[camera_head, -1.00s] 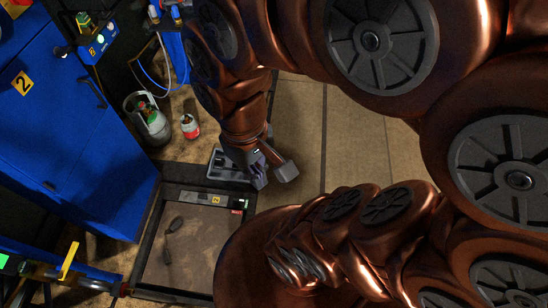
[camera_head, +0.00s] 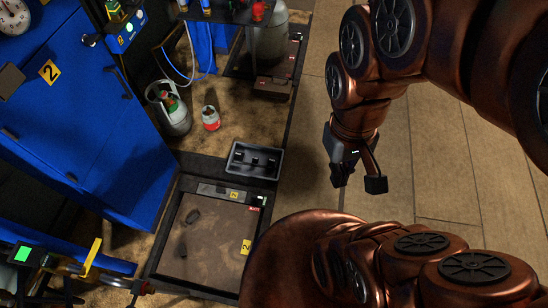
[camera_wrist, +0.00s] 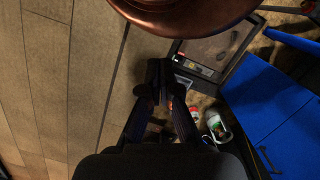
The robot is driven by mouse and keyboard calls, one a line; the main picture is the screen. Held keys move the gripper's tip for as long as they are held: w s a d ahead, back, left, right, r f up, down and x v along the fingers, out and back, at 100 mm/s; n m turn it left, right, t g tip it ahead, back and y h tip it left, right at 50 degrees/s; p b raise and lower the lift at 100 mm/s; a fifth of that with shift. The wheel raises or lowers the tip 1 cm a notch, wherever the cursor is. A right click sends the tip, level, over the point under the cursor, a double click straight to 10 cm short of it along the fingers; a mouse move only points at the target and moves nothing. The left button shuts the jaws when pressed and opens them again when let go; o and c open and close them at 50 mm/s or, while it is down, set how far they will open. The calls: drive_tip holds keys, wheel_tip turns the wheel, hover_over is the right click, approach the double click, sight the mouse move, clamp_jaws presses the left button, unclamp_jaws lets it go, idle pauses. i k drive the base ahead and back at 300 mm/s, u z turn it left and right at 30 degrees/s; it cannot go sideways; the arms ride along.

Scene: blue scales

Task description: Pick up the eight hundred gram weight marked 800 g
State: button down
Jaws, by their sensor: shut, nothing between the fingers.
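A small grey tray (camera_head: 233,170) holds several dark pieces (camera_head: 255,160) that look like weights. It stands at the top edge of the framed floor platform in the head view. The pieces are too small for me to read any 800 g marking. My gripper (camera_head: 358,181) is to the right of the tray, above the wooden floor and apart from the pieces. In the wrist view its dark fingers (camera_wrist: 159,76) come together at the tips with nothing between them. Part of the tray may be behind the fingers there.
The framed scale platform (camera_head: 215,240) lies below the tray, with dark footprint-like marks on it. A gas cylinder (camera_head: 173,112) and a red-and-white canister (camera_head: 211,118) stand beyond it. A blue cabinet (camera_head: 85,130) fills the left. Wooden floor (camera_head: 430,140) on the right is open.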

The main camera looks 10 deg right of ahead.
sight(272, 163)
drive_tip(key=u, duration=3.85)
drive_tip(key=k, duration=2)
drive_tip(key=z, duration=1.05)
